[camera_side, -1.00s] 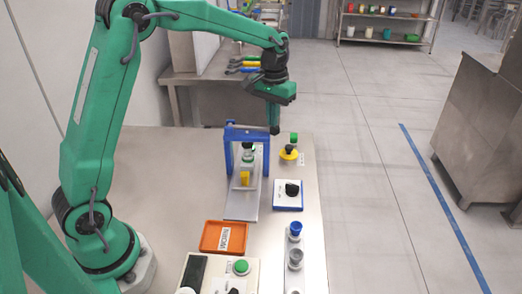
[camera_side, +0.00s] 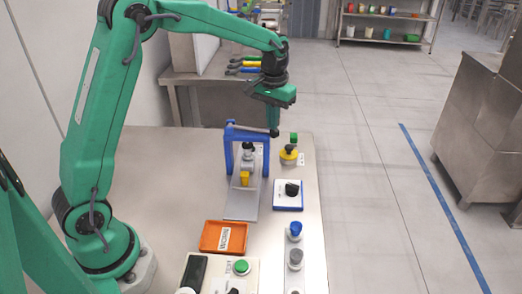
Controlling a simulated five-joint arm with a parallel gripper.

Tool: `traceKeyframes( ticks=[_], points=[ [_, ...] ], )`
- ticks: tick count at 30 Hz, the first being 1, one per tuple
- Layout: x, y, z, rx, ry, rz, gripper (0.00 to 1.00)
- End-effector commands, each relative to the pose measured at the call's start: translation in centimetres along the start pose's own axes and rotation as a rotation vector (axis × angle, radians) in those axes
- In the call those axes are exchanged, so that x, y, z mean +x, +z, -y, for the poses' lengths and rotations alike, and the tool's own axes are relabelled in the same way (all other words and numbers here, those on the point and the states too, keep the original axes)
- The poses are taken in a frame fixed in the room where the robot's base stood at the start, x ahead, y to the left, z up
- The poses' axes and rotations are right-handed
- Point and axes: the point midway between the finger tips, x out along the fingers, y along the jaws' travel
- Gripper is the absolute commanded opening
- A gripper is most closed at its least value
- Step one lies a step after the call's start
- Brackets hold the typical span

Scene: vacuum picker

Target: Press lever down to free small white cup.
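A blue upright frame (camera_side: 229,150) stands on a grey plate (camera_side: 242,208) at the back of the table. Its top bar, which may be the lever, looks slightly tilted, lower at the right. A small pale grey-white piece with a dark top (camera_side: 248,151) sits inside the frame, above a yellow block (camera_side: 244,178); I cannot tell if it is the white cup. My gripper (camera_side: 274,132) points down at the bar's right end and seems to touch or nearly touch it. Its dark tip is too narrow to show whether the fingers are apart.
A yellow round piece with a black knob (camera_side: 289,155) and a green block (camera_side: 294,137) stand close right of the frame. The table's left-middle is clear.

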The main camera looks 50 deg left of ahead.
Motion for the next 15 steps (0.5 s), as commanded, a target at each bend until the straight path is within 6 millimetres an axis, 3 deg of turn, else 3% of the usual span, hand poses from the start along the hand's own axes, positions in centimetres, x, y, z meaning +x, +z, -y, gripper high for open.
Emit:
traceKeyframes(
  ticks=[15],
  points=[
    [-3.0, 0.0, 0.0, 0.0, 0.0, -0.002, 0.0]
  ],
)
